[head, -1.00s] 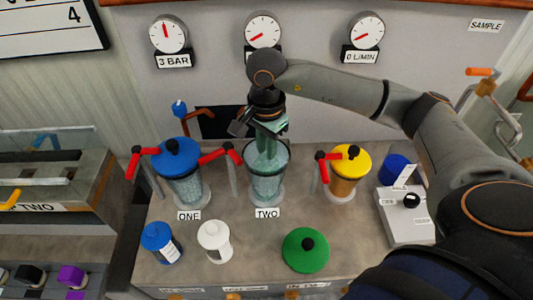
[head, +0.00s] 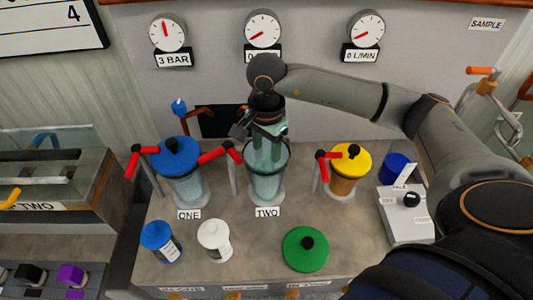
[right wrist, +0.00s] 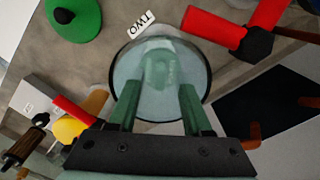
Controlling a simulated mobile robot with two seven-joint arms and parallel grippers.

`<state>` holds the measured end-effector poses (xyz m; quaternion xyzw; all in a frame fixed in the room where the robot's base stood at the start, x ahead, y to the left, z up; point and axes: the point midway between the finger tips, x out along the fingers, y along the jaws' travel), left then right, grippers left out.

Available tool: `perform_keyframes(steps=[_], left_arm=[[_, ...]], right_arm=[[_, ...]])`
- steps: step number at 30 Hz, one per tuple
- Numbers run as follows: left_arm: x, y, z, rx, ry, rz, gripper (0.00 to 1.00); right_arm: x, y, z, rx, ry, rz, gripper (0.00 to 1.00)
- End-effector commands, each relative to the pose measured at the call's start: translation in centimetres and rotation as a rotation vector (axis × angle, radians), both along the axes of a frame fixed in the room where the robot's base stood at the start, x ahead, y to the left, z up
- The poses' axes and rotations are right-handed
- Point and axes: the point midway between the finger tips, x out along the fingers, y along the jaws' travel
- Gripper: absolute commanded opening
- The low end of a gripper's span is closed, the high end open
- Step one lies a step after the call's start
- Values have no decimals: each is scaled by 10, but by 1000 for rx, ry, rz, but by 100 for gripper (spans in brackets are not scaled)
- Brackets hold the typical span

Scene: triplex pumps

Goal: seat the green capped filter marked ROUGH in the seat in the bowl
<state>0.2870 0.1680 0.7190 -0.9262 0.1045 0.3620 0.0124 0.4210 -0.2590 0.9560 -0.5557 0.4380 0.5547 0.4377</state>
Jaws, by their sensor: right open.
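The clear bowl (head: 267,185) marked TWO stands uncapped in the middle of the bench; its round rim also shows in the right wrist view (right wrist: 208,88). My right gripper (head: 268,148) is above its mouth, pointing down. In the right wrist view its two green fingers (right wrist: 158,92) are spread apart and reach over the bowl. A pale green rounded shape (right wrist: 160,68) shows inside the bowl beyond the fingers, probably the green capped filter. Its ROUGH marking and the seat cannot be made out. I cannot tell whether it is seated. My left gripper is not in view.
A blue-lidded bowl (head: 187,187) marked ONE stands left, with red handles beside it. A yellow-lidded bowl (head: 343,185) stands right.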

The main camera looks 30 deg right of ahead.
Motion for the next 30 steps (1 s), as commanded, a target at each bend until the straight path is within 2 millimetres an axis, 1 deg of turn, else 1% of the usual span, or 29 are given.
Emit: perform_keyframes(steps=[1,2,5,12,15,18,21,24,30], left_arm=[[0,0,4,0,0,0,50],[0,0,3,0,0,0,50],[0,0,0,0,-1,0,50],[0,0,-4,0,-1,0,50],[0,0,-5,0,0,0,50],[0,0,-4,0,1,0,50],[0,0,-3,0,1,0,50],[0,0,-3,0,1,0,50],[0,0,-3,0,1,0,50]], right_arm=[[0,0,4,0,0,0,49],[0,0,5,0,-2,0,49],[2,0,20,1,-6,0,49],[1,1,74,3,-7,1,49],[1,1,94,2,-5,2,49],[1,0,110,1,-3,0,49],[0,0,118,0,-2,0,49],[0,0,121,1,0,0,49],[0,0,122,1,1,0,49]])
